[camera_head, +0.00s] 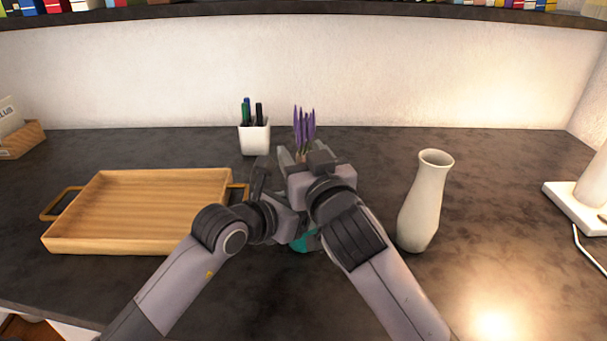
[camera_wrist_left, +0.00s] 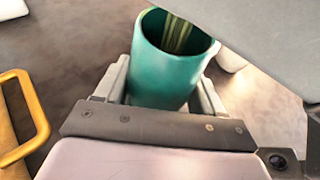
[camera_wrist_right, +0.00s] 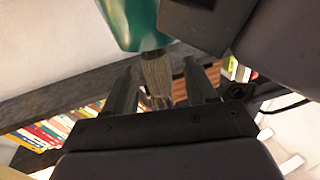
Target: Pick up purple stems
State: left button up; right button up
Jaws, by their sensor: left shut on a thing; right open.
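The purple stems (camera_head: 304,126) stand up with their purple tips showing just beyond my right gripper (camera_head: 302,157) in the head view. In the left wrist view, green stems (camera_wrist_left: 180,35) stand inside a teal cup (camera_wrist_left: 168,72). My left gripper (camera_wrist_left: 165,95) is shut on this cup. In the right wrist view, a brownish-green bundle, seemingly the stems (camera_wrist_right: 158,76), lies between the open fingers of my right gripper (camera_wrist_right: 160,85). The teal cup (camera_wrist_right: 132,18) shows beside it. In the head view my arms hide most of the cup.
A wooden tray (camera_head: 140,244) with yellow handles lies at the left. A white pen holder (camera_head: 254,139) stands behind the grippers. A pale vase (camera_head: 424,205) stands to the right of my right arm, its opening upward. The counter between the vase and the white base (camera_head: 575,207) at far right is clear.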

grip_shut()
notch_tip(320, 180, up, 18)
jog(key=shift+r, duration=0.1)
dwell(0.5)
pick_arm(q)
jog(key=o, duration=1.3)
